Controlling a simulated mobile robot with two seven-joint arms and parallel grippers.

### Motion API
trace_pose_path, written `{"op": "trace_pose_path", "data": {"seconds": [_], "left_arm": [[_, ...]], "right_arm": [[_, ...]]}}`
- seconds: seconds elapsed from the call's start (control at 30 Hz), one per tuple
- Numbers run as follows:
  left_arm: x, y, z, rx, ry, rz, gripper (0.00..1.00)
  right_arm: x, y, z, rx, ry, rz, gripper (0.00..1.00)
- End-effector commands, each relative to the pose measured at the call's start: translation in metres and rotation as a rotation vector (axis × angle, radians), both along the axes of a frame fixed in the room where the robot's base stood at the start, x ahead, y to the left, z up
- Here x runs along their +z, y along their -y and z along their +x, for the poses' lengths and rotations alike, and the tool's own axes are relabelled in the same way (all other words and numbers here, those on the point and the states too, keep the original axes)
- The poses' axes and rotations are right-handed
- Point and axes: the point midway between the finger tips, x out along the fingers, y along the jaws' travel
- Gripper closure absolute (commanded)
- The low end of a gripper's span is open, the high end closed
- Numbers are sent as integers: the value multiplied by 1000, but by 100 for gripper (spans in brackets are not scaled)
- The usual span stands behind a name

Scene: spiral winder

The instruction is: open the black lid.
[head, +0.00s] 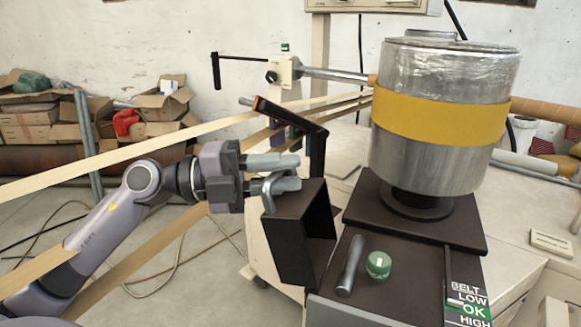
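A black box-shaped part (293,250), which looks like the black lid, stands tilted at the left side of the dark machine housing (395,290). My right gripper is out of view.
A metal drum with a yellow band (440,118) stands on the housing. A green knob (378,264) and a grey cylindrical handle (350,265) are on the housing top. A black bent crank arm (290,118) and pale belts (130,150) lie close around my gripper.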

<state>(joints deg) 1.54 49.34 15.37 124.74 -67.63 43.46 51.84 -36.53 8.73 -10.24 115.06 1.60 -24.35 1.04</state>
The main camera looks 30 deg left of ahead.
Motion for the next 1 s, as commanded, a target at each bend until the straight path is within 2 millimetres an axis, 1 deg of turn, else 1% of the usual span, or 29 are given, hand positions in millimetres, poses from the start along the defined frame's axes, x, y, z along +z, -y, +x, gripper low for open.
{"op": "trace_pose_path", "data": {"seconds": [0.2,0.53,0.57,0.6,0.63,0.83,1.0], "left_arm": [[1,10,7,0,0,0,75],[1,12,9,0,1,-1,75],[1,12,9,0,1,-1,78],[1,12,9,0,1,-1,91],[1,12,9,0,1,-1,100],[2,12,9,0,-1,2,100],[9,15,9,0,-8,36,100]], "right_arm": [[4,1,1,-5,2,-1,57],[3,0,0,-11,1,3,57],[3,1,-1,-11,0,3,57],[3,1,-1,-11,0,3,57],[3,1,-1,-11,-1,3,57],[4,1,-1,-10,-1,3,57],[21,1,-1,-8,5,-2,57]]}}
